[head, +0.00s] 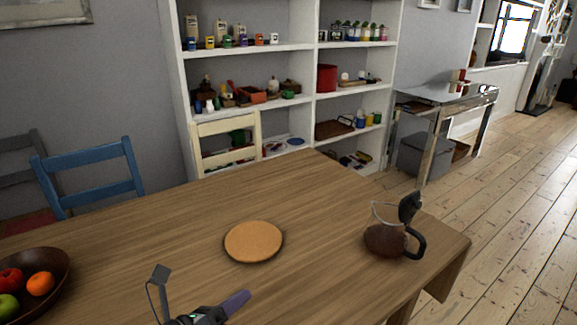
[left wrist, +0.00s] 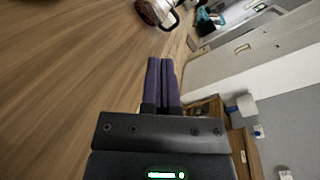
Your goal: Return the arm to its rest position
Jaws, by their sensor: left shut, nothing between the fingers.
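My left gripper (head: 234,303) is at the bottom of the head view, over the near part of the wooden table. Its purple fingers also show in the left wrist view (left wrist: 160,62), pressed together with nothing between them. My right gripper is in neither view. A coffee pot (head: 384,240) with a dark handle stands upright on the table to the right, apart from my gripper; it also shows in the left wrist view (left wrist: 156,10). A round cork mat (head: 254,241) lies flat and bare on the table, just beyond my left gripper.
A wooden bowl (head: 60,272) with fruit stands on the table (head: 170,225) at the left. A blue chair (head: 90,175) and a cream chair (head: 226,143) stand at the table's far side. White shelves (head: 250,50) stand behind. The table between bowl and mat is clear.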

